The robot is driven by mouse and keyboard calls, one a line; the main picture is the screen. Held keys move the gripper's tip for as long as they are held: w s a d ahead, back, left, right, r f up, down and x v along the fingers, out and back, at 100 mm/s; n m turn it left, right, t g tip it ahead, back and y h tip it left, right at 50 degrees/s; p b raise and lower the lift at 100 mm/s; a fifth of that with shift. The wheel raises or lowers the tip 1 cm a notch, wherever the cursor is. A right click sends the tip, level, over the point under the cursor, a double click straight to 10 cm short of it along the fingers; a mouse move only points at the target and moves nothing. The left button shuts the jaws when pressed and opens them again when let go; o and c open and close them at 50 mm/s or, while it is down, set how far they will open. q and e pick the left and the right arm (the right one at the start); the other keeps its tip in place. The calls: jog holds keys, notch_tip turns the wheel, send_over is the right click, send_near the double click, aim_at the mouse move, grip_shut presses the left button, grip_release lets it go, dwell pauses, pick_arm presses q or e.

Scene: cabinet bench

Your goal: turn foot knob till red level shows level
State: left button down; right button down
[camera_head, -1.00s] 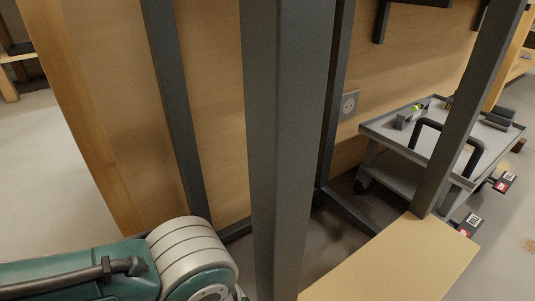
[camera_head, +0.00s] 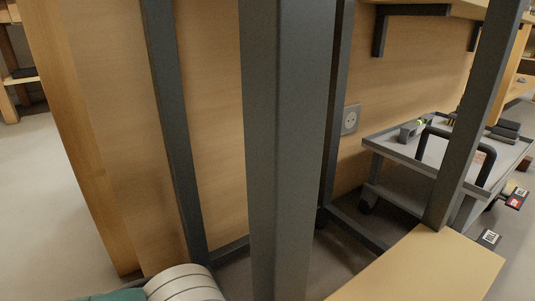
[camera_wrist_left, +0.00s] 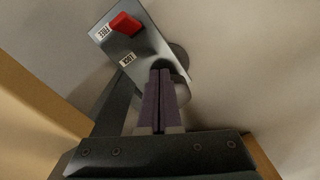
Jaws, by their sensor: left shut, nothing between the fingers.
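In the left wrist view, my left gripper (camera_wrist_left: 160,74) is shut with nothing between its purple-grey fingers. Its tips are close to a tilted metal plate, beside the label reading LOCK; I cannot tell whether they touch it. The plate (camera_wrist_left: 150,46) carries a red lever or knob (camera_wrist_left: 125,24) near its FREE label, above and left of the fingertips. A dark rounded part, partly hidden, shows behind the fingertips. I cannot make out a foot knob or a red level for sure in either view. My right gripper is in neither view.
In the head view, a thick dark post (camera_head: 288,150) blocks the middle. A wooden panel (camera_head: 215,130) stands behind it. A grey trolley (camera_head: 405,160) with small items is at the right, behind a pale board (camera_head: 425,265). Open floor (camera_head: 50,190) lies at left.

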pick_arm(q)
jog(key=shift+w+a, duration=0.1)
jog(key=shift+w, duration=0.1)
dwell(0.3)
jog(key=shift+a, duration=0.1)
dwell(0.3)
jog(key=shift+a+p, duration=0.35)
jog(key=shift+p, duration=0.35)
jog(key=shift+s+a+p, duration=0.15)
jog(key=shift+a+p, duration=0.4)
jog(key=shift+p, duration=0.2)
jog(key=shift+a+p, duration=0.3)
jog(key=shift+a, duration=0.2)
